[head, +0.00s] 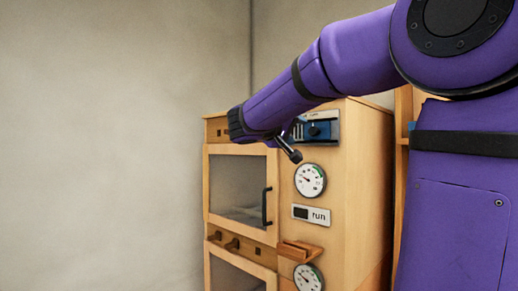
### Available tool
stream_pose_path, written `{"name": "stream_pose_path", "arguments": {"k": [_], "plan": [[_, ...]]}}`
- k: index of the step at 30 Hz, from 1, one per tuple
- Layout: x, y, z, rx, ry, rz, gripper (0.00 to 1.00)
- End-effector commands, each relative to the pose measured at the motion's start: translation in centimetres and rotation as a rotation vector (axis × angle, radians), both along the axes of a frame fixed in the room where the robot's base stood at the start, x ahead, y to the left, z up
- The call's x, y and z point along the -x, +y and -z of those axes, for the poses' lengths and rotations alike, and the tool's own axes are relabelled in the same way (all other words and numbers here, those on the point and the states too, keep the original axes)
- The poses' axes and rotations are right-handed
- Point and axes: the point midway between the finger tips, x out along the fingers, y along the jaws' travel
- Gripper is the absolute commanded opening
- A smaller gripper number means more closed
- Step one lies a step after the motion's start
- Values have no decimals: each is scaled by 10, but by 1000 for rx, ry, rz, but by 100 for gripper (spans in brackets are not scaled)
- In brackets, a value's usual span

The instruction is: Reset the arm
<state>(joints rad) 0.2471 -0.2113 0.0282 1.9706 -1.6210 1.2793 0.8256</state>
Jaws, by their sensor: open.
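My purple arm (345,58) reaches from the upper right toward the left, in front of a wooden cabinet. It ends in a dark ribbed cap (236,123) by the cabinet's upper left front. I cannot make out my gripper's fingers. A dark rod with a rounded tip (293,155) shows just below the arm. I cannot tell whether it belongs to my arm or to the cabinet.
The wooden cabinet (352,185) has a glazed door (236,185) with a black handle, shut. A bare wall (100,140) fills the left.

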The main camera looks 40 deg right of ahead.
Motion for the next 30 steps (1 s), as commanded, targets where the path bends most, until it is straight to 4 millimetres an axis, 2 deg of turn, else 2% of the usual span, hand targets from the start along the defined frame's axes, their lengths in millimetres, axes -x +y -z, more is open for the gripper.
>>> {"name": "stream_pose_path", "arguments": {"k": [7, 11, 14, 20, 24, 30], "plan": [[0, 0, 1, -4, 1, 0, 58], [9, 7, 13, -68, 19, -14, 58], [25, 21, 39, -189, 54, -46, 58], [63, 70, 111, -519, 143, -173, 58], [89, 112, 158, -740, 187, -292, 58], [125, 177, 215, -1029, 216, -493, 58]]}}
